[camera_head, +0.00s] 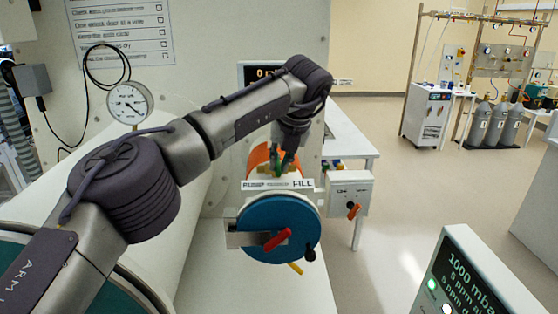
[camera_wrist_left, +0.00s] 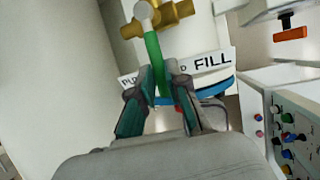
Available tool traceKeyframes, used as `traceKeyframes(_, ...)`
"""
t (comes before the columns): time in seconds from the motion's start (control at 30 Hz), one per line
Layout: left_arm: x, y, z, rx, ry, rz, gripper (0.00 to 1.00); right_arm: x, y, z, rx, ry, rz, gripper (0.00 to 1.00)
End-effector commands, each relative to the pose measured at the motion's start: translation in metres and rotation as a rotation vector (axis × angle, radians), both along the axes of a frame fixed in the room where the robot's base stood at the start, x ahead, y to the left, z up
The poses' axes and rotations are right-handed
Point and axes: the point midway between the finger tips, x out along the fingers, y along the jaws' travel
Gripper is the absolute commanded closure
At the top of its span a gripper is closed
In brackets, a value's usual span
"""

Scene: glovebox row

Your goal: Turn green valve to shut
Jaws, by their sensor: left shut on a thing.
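The green valve handle (camera_wrist_left: 153,52) runs from a pale round pivot on a brass valve body (camera_wrist_left: 165,18) down between the fingers of my left gripper (camera_wrist_left: 158,88). The two fingers are shut on the lever's lower part. In the head view my left gripper (camera_head: 284,163) reaches down behind a label strip (camera_head: 278,184), with a bit of green between its fingers. The strip reads FILL on its right; its left word is partly covered in the wrist view. My right gripper does not show.
Below the strip is a round blue door (camera_head: 262,222) with a red handle (camera_head: 277,240). A white box with an orange knob (camera_head: 353,211) sits to its right. A dial gauge (camera_head: 129,102) is on the left. A screen panel (camera_head: 465,275) stands front right; open floor lies beyond.

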Motion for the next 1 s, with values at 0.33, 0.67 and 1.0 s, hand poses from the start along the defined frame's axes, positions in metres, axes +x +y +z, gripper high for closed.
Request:
traceKeyframes(0.33,0.001,0.001,0.002,-0.001,-0.005,0.000,0.60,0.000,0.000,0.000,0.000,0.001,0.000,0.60)
traceKeyframes(0.67,0.000,0.000,0.003,0.000,-0.003,-0.002,0.60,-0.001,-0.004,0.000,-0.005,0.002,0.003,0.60)
traceKeyframes(1.0,-0.021,-0.013,0.057,-0.001,-0.007,-0.002,0.60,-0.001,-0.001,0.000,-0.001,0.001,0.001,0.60)
